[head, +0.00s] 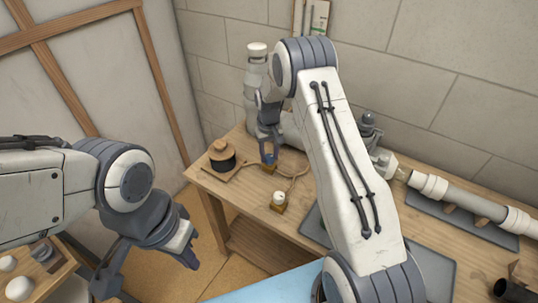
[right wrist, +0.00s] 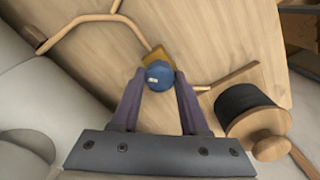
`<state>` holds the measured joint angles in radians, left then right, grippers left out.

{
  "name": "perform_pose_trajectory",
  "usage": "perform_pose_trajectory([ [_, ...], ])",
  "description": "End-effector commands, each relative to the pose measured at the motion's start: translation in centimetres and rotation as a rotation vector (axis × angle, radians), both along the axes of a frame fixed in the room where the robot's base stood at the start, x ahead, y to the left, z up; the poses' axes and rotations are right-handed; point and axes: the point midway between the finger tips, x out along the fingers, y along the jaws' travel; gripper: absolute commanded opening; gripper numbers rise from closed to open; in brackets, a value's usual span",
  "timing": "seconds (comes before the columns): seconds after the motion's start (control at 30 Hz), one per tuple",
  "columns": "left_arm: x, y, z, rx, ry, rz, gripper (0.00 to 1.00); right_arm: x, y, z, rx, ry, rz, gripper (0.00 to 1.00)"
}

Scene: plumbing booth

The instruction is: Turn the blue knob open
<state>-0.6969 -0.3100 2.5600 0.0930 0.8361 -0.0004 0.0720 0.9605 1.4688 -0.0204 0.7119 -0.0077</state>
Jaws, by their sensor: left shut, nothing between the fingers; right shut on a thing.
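The blue knob (head: 269,159) sits on a small brass valve body (head: 268,168) on the workbench. In the right wrist view the knob (right wrist: 159,76) shows as a round blue cap with a small pale mark, on a yellow brass block (right wrist: 157,56). My right gripper (head: 267,147) reaches down over it and is shut on the knob, one finger on each side, as the right wrist view shows. My left gripper (head: 188,258) is shut and empty, low at the left, away from the bench top.
A white-capped valve (head: 279,198) stands in front of the blue knob, with thin pipe between. A black spool with a wooden top (head: 222,158) is just left. A grey pipe with white fittings (head: 470,201) lies at the right. A wall (head: 420,60) rises behind the bench.

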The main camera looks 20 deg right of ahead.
Motion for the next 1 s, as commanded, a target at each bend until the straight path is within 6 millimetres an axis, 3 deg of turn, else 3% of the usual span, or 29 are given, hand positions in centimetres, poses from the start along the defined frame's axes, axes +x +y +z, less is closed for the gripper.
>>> perform_pose_trajectory([
  [0.6,0.0,0.0,-0.03,0.0,0.0,0.0,0.0,-0.03,-0.03,0.1,0.0,0.001,0.572,0.0],
  [1.0,0.0,0.0,-0.03,0.0,0.0,0.0,0.0,-0.04,-0.04,0.1,0.0,0.0,0.818,0.0],
])
